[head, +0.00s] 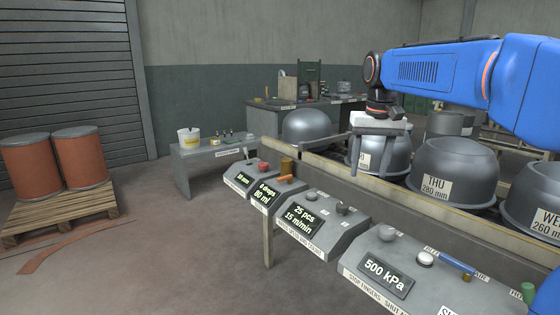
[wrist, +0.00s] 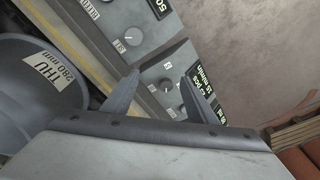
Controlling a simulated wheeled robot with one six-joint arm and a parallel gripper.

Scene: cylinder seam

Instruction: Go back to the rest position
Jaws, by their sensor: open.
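My gripper (head: 368,168) hangs below the end of my blue arm in the head view, on the right half of the picture. Its two fingers point down and stand apart with nothing between them. It is in front of a grey dome marked FRI or similar, its label partly hidden. In the wrist view my gripper (wrist: 159,78) shows both fingers spread, with the control consoles beyond them. Whether the fingers touch the dome or bench edge cannot be told.
A dome labelled THU 280 mm (head: 453,172) and another labelled WE (head: 535,205) stand right of my gripper. Sloped consoles with dials (head: 315,222) line the bench front. A small table (head: 210,152) and a pallet with drums (head: 60,205) stand left.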

